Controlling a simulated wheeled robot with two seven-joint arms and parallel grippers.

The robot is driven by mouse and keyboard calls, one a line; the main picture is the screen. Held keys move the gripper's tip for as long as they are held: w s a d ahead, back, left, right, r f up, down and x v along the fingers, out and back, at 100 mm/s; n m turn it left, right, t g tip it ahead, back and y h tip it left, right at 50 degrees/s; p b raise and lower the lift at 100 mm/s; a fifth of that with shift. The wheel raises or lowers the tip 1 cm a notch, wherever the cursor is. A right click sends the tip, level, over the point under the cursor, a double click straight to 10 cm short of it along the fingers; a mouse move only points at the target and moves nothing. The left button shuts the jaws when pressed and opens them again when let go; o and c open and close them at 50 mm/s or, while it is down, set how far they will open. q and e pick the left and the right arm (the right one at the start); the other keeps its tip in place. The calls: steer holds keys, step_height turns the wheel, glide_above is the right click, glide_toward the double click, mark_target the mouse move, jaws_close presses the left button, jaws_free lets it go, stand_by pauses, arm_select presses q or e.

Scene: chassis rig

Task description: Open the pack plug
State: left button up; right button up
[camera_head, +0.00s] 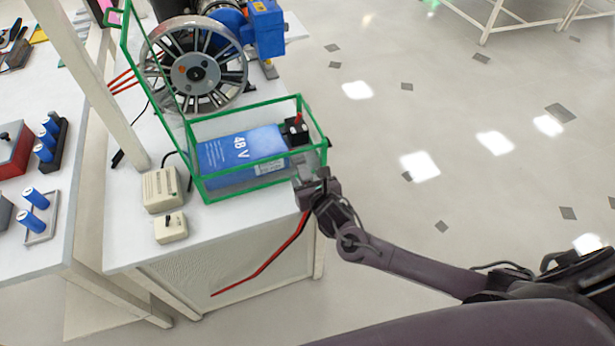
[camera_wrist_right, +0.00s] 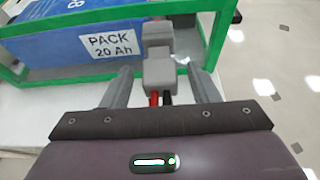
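The blue 48 V battery pack (camera_head: 238,152) lies inside a green frame (camera_head: 258,183) on the white table. Its label shows in the right wrist view (camera_wrist_right: 112,44). The grey pack plug (camera_wrist_right: 159,72) is at the pack's right end, in line with a second grey connector block (camera_wrist_right: 157,33). Red and black cables come out of its near side. My right gripper (camera_wrist_right: 163,88) is open, one finger on each side of the plug, with gaps visible between fingers and plug. In the head view my right gripper (camera_head: 310,178) is at the frame's right end. My left gripper is out of view.
Green bars of the frame surround the pack close to my right gripper. A black block with a red part (camera_head: 297,130) stands at the pack's far right corner. A spoked wheel (camera_head: 195,72) and two beige boxes (camera_head: 161,190) are nearby. The floor to the right is clear.

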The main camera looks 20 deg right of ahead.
steer(key=v, duration=0.8)
steer(key=shift+w, duration=0.1)
stand_by(0.3)
